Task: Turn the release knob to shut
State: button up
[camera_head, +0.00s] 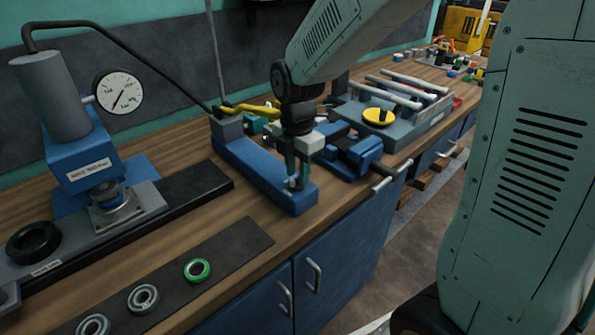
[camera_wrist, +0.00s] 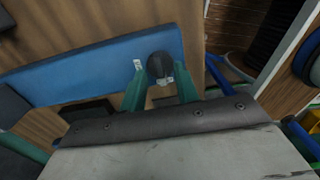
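The release knob (camera_wrist: 160,66) is a dark round knob at the near end of the blue hand pump (camera_head: 255,168). The blue pump body (camera_wrist: 90,72) also runs across the wrist view. My gripper (camera_head: 297,178) points down over that end of the pump. In the wrist view my gripper (camera_wrist: 160,78) has its green fingers apart, one on each side of the knob, with a narrow gap visible at the left finger. The fingers mostly hide the knob in the head view. I cannot make out which way the knob is turned.
A press with a grey cylinder (camera_head: 50,95) and a pressure gauge (camera_head: 118,93) stands left, joined to the pump by a black hose. A yellow lever (camera_head: 250,108) sits behind my gripper. A blue vise (camera_head: 355,150) is close on the right. Rings lie on a dark mat (camera_head: 235,245).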

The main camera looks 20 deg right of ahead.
jog(key=shift+f, duration=0.35)
grip_shut()
